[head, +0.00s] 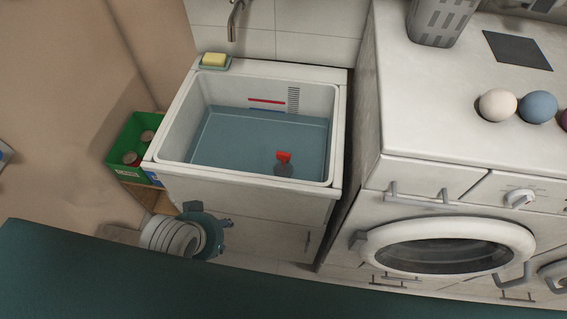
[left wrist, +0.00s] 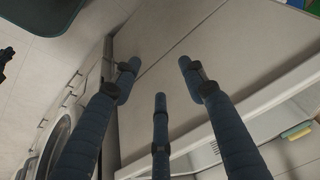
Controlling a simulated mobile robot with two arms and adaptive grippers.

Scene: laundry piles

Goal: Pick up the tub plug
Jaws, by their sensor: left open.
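The tub plug (head: 284,158) has a red top and a darker grey lower part. It stands in the blue-grey water near the front right of the white tub (head: 160,150). My left gripper (head: 208,228) is low in front of the tub's cabinet, left of and below the plug, outside the tub. In the left wrist view its three blue fingers (left wrist: 159,78) are spread and empty, with the pale cabinet front behind them. The plug is not visible in the left wrist view. My right gripper is not in view.
A yellow soap on a dish (head: 214,61) sits on the tub's back left corner. A tap (head: 236,22) hangs above the back. A green crate with cans (head: 125,172) stands left. A washing machine (head: 440,247) under a white counter (head: 430,90) with several balls stands right.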

